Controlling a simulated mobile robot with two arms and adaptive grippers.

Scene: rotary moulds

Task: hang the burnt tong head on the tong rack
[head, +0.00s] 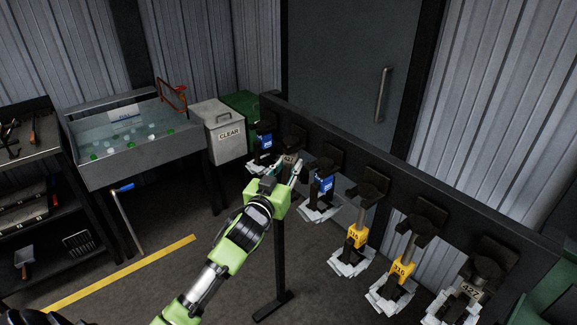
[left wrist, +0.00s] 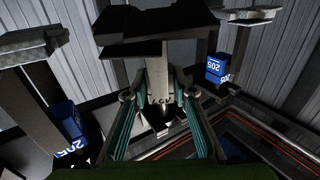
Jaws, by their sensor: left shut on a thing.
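The tong rack (head: 402,178) is a long dark rail with dark holders along it. My left gripper (head: 292,172) is at the rail's far part. In the left wrist view its fingers (left wrist: 160,115) are shut on a grey-tagged tong head (left wrist: 162,80), directly below a dark holder. The tag is hard to read, and whether the head is burnt or seated in the holder cannot be told. Blue 205 tong heads hang on both sides, one left (head: 265,140) and one right (head: 323,184). My right gripper is out of view.
Yellow 316 heads (head: 357,236) and a grey-tagged head (head: 472,291) hang farther right. A rack post (head: 280,250) stands below my gripper. A water tank (head: 145,155), a CLEAR bin (head: 225,145) and a green bin (head: 240,104) stand left. Floor near the yellow line (head: 120,272) is free.

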